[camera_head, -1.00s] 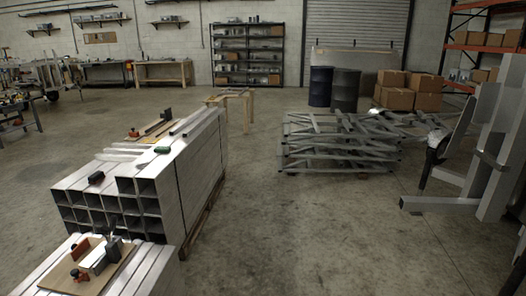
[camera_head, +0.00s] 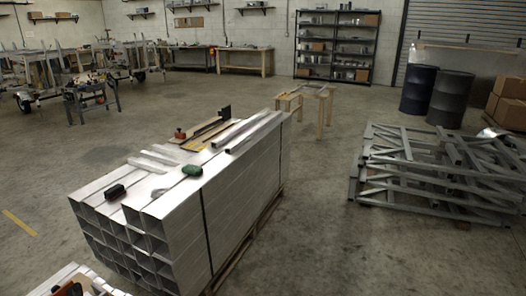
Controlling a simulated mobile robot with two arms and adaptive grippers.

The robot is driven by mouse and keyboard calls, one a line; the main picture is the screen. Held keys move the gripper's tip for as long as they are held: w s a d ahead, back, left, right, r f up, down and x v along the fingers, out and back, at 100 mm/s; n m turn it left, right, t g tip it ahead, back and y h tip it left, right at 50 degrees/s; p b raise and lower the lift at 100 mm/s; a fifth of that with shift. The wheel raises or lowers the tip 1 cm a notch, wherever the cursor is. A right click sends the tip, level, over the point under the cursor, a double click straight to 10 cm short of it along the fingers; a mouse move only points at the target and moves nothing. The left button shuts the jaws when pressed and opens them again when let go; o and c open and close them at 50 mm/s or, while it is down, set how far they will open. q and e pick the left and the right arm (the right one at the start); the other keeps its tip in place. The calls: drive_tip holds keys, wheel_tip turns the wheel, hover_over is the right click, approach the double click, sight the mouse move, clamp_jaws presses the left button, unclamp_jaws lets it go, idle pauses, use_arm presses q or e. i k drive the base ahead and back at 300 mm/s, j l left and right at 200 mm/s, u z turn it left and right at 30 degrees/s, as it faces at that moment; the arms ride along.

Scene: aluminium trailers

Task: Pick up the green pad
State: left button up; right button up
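The green pad (camera_head: 192,170) is a small dark green piece lying on top of the stack of square aluminium tubes (camera_head: 240,196), near the middle of its upper face. Neither of my grippers shows in the head view, and nothing touches the pad.
Bars and a board with a clamp (camera_head: 208,132) lie farther back. Welded grey frames (camera_head: 440,170) are piled at right. A wooden trestle (camera_head: 318,102) stands behind. The floor between stack and frames is clear.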

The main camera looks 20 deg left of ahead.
sight(190, 169)
drive_tip(key=i+u, duration=0.3)
drive_tip(key=i, duration=0.2)
drive_tip(key=i+l+u, duration=0.2)
drive_tip(key=i+u, duration=0.15)
drive_tip(key=i+l+u, duration=0.3)
drive_tip(key=i, duration=0.25)
